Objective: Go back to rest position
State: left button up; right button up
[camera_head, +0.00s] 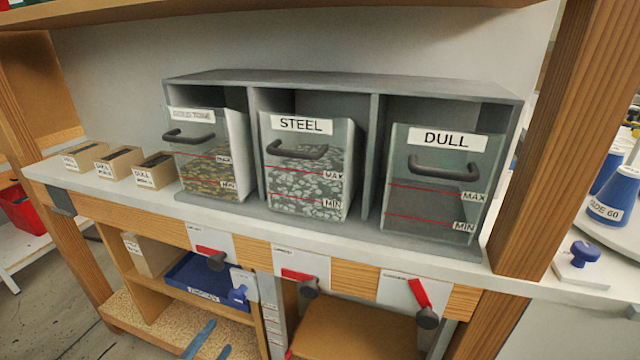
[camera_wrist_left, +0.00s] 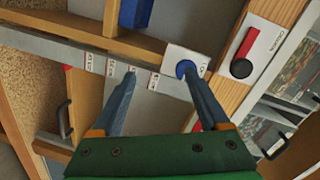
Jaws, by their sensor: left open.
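My left gripper (camera_head: 214,336) shows at the bottom edge of the head view as two blue fingers, below the shelf. It is open, with nothing between its fingers. In the left wrist view, the gripper (camera_wrist_left: 159,76) has its fingers spread apart. The right fingertip overlaps a blue knob (camera_wrist_left: 184,67) on a white plate; I cannot tell whether they touch. My right gripper is in neither view.
Three bins stand on the shelf: a gold-tone bin (camera_head: 207,155), a STEEL bin (camera_head: 305,170) and a DULL bin (camera_head: 436,180). Red-lever dials (camera_head: 309,287) line the shelf's front. A blue tray (camera_head: 205,288) and blue-knobbed stamp (camera_head: 238,293) sit below. A wooden post (camera_head: 545,140) stands right.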

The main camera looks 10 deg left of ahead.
pick_arm(q)
jog(key=s+d+f+n+g+y, duration=0.1)
jog(key=s+f+n+g, duration=0.2)
jog(key=f, duration=0.5)
jog(key=s+d+f+n+g, duration=0.1)
jog(key=s+f+n+g, duration=0.15)
jog(key=f, duration=0.55)
jog(key=s+d+f+n+g, duration=0.25)
jog(key=s+f, duration=0.25)
jog(key=s, duration=0.3)
jog(key=s+d+f+n+g, duration=0.1)
jog(key=s+d+f+g, duration=0.35)
jog(key=s, duration=0.35)
jog(key=s+d+f+n+g, duration=0.2)
jog(key=s+d+f+g, duration=0.1)
jog(key=s+f, duration=0.4)
notch_tip(320, 180, up, 20)
jog(key=s+p, duration=0.1)
jog(key=p, duration=1.7)
jog(key=shift+s+a+h+p, duration=0.2)
jog(key=shift+s+h+p, duration=0.15)
jog(key=shift+h+p, duration=0.05)
jog(key=shift+r, duration=0.1)
